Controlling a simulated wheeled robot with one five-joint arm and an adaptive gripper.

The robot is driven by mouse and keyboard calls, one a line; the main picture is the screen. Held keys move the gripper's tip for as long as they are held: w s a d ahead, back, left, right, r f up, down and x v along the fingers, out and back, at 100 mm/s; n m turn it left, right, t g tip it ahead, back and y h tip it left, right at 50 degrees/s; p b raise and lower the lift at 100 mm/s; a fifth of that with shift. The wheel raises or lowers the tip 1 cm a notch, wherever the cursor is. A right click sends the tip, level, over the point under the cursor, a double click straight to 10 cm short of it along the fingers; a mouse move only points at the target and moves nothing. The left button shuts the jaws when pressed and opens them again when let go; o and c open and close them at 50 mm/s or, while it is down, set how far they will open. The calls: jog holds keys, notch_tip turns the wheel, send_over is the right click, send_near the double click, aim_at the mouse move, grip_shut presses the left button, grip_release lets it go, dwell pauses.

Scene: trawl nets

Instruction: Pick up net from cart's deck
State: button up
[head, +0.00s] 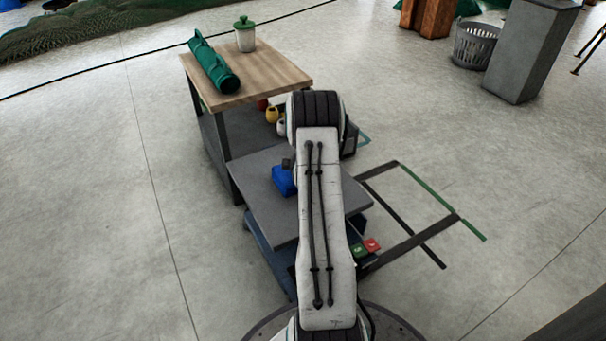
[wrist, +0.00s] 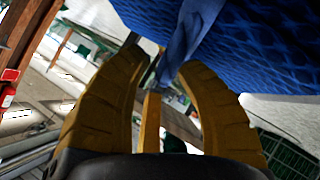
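The blue net (head: 284,181) lies on the grey cart's deck (head: 262,212), near its middle, partly hidden by my arm in the head view. In the wrist view the net's meshed bulk (wrist: 262,45) fills the top right. A smooth blue neck or strap (wrist: 190,35) hangs from it between the tips of my gripper (wrist: 164,62). The yellow-brown fingers stand apart, one on either side of this strap, with a gap showing. My gripper is open. In the head view my arm hides most of the gripper.
Behind the deck stands a wooden-topped table (head: 270,68) with a green roll (head: 213,65) and a green-lidded jar (head: 245,36). Small red and green boxes (head: 364,248) sit right of my arm. A grey basket (head: 474,45) and grey pillar (head: 528,50) stand far right. Floor at left is clear.

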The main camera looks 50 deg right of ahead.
grip_shut()
jog(key=shift+r, duration=0.1)
dwell(0.4)
